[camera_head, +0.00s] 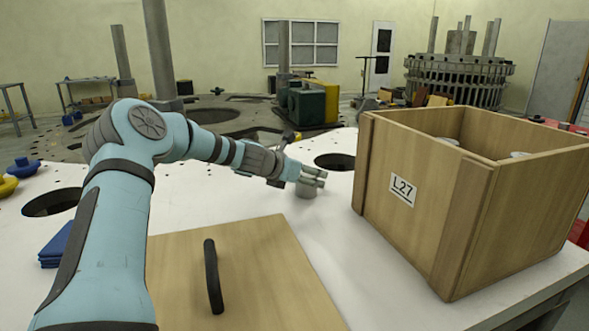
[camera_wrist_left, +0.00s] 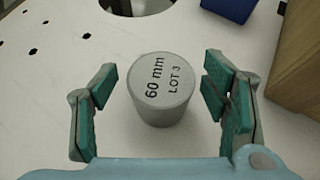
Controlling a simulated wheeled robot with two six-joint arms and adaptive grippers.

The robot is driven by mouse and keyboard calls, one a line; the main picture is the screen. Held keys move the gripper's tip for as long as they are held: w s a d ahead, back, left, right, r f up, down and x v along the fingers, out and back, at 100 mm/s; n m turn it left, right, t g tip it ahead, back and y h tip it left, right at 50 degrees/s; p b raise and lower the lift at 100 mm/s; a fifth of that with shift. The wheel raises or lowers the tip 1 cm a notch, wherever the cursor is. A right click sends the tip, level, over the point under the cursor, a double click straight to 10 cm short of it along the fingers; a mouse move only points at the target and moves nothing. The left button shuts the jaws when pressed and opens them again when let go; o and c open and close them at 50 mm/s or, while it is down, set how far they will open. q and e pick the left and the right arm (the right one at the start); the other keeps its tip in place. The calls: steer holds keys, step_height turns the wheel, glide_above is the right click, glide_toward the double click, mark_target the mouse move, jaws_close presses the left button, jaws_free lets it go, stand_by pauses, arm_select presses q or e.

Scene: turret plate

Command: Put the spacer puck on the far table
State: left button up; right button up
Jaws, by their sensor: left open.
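The spacer puck (camera_wrist_left: 160,100), a grey cylinder marked "60 mm LOT 3", stands upright on the white surface. In the head view the puck (camera_head: 306,190) is partly covered by my left gripper (camera_head: 312,177). In the left wrist view the open left gripper (camera_wrist_left: 158,92) has one finger on each side of the puck, with a visible gap on both sides. A small metal-legged table (camera_head: 85,80) stands far back at the left; I cannot tell whether it is the far table. My right gripper is not in view.
A wooden crate (camera_head: 420,205) labelled L27 stands right of the puck, with pale round tops inside. A wooden lid (camera_head: 265,265) with a black handle lies in front. A round hole (camera_head: 335,161) lies behind the puck. Blue items (camera_head: 56,243) lie at left.

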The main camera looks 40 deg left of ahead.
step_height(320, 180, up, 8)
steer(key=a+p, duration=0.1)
steer(key=p, duration=0.7)
arm_select(q)
steer(key=b+v, duration=0.8)
steer(key=v, duration=0.3)
steer(key=shift+s, duration=0.2)
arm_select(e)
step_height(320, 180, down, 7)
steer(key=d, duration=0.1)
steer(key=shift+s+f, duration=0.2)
arm_select(q)
steer(key=shift+d+r, duration=0.1)
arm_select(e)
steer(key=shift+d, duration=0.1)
